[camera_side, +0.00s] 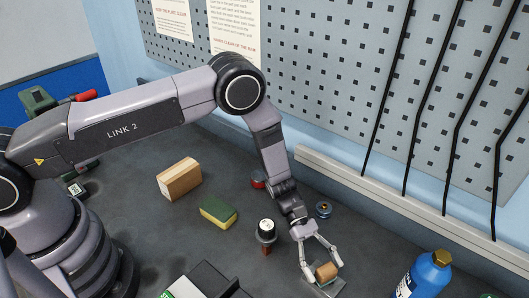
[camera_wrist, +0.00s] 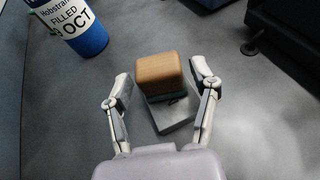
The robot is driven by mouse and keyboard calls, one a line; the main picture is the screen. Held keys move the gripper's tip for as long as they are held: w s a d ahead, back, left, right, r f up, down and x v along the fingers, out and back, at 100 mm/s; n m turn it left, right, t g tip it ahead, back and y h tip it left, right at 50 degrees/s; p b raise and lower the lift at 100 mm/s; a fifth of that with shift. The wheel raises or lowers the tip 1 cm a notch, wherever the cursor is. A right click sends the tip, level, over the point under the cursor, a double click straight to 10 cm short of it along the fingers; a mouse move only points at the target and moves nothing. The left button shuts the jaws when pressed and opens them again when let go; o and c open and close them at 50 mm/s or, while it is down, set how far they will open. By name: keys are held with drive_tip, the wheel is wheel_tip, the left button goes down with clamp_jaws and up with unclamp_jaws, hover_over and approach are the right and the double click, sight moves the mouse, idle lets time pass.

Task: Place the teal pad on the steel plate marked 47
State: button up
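A tan block with a teal layer under it, the teal pad (camera_wrist: 166,97), sits over a square grey steel plate (camera_wrist: 174,119) in the wrist view. The pad looks to rest on the plate, towards its far side. A dark mark shows on the plate beside the pad, partly covered and unreadable. In the side view the tan block (camera_side: 327,272) is above the plate (camera_side: 326,288) near the bottom edge. My gripper (camera_wrist: 161,82) is open, with one finger on each side of the block. Narrow gaps show between the fingers and the block.
A blue bottle (camera_side: 425,277) stands to the right. A dark box (camera_side: 210,281) is at the bottom.

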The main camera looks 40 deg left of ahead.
drive_tip(key=shift+r, duration=0.1)
drive_tip(key=shift+w+a+r, duration=0.1)
drive_tip(key=shift+a+r, duration=0.05)
drive_tip(key=v, duration=1.1)
drive_tip(key=shift+w+a+r, duration=0.1)
drive_tip(key=shift+w+a, duration=0.05)
drive_tip(key=s+a+r+m+t+y, duration=0.1)
drive_tip(key=s+a+r+m+y, duration=0.15)
drive_tip(key=r, duration=0.55)
drive_tip(key=s+a+r+m+y, duration=0.1)
drive_tip(key=a+r+m, duration=0.25)
drive_tip(key=r, duration=0.45)
drive_tip(key=s+a+r+m+t+y, duration=0.1)
drive_tip(key=s+a+r+m+y, duration=0.1)
drive_tip(key=a+r, duration=0.35)
drive_tip(key=s+a+r+m+t+y, duration=0.2)
drive_tip(key=s+a+r+t, duration=0.1)
drive_tip(key=s, duration=0.3)
drive_tip(key=s+a+r+m+t+y, duration=0.1)
drive_tip(key=s+a+r+t+y, duration=0.1)
drive_tip(key=s+a+r, duration=0.3)
drive_tip(key=s+a+r+m+t+y, duration=0.2)
drive_tip(key=s+a+r+t+y, duration=0.1)
drive_tip(key=s+a+r, duration=0.1)
drive_tip(key=shift+s+a+m+t, duration=0.15)
drive_tip(key=shift+s+a, duration=0.2)
drive_tip(key=shift+s, duration=0.35)
drive_tip(key=shift+s+a+m+t, duration=0.15)
drive_tip(key=shift+s+a, duration=0.2)
drive_tip(key=shift+s, duration=0.35)
